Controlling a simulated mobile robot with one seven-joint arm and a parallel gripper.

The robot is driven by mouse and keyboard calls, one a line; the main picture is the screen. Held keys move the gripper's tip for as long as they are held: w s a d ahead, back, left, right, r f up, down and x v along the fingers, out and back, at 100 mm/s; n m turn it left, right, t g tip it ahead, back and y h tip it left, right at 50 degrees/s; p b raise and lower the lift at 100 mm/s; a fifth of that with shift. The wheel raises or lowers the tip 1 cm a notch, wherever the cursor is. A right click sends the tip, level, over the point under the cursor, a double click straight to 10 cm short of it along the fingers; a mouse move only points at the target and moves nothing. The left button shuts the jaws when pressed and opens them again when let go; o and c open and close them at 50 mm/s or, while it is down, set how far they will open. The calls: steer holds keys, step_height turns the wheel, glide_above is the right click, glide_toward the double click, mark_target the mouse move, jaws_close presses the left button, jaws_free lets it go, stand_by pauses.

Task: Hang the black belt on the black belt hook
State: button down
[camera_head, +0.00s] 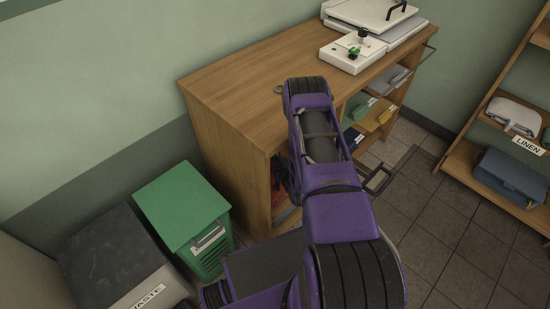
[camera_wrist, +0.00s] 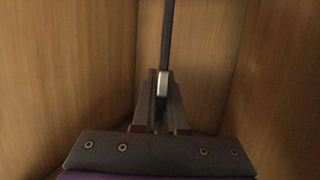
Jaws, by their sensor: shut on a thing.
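In the wrist view my gripper (camera_wrist: 161,100) is shut, its fingertips close together around a small silver piece at the lower end of a narrow black strip. The strip looks like the black belt (camera_wrist: 168,38) and runs straight up from the fingertips out of the top of the picture. Wooden panels surround the fingers on the left, right and behind. In the head view my arm reaches over the wooden desk, and the gripper and belt are hidden behind it. I cannot make out the black belt hook in either view.
The wooden desk (camera_head: 235,85) has open shelves with folders (camera_head: 382,116) below. A white press (camera_head: 365,18) stands on its far end. A green bin (camera_head: 182,205) and a grey waste bin (camera_head: 112,262) stand at left. A linen shelf (camera_head: 466,160) is at right; tiled floor lies between.

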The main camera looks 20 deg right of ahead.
steer(key=shift+f, duration=0.15)
steer(key=c, duration=1)
jaws_free()
steer(key=shift+o, duration=0.2)
steer(key=p+v, duration=0.2)
steer(key=v, duration=1)
